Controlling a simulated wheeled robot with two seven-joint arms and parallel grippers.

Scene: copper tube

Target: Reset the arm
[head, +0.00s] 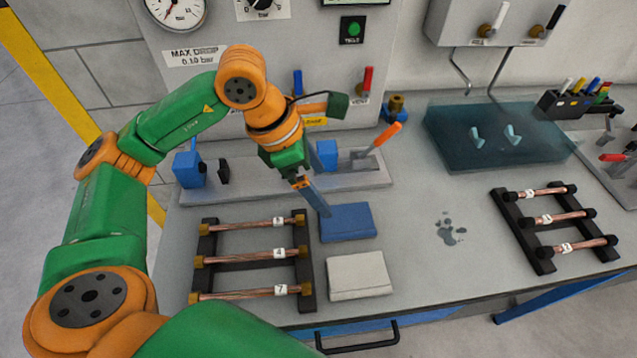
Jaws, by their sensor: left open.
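My left arm, green and orange, comes in from the left and arches over the bench. My left gripper (317,200) points down and to the right, above the blue block (349,222). Its jaws are open and I see nothing between them. Whether the tips touch the blue block cannot be told. Copper tubes with brass ends (252,225) lie across a black rack (305,262) to the left of the gripper. My right gripper is not in view.
A light grey pad (359,276) lies before the blue block. A second black rack (521,231) with copper tubes is at the right. A teal tray (440,145) and a pen holder (566,106) stand behind it. An orange-handled clamp (384,137) stands behind the gripper. The bench middle is mostly clear, with a dark wet patch (450,230).

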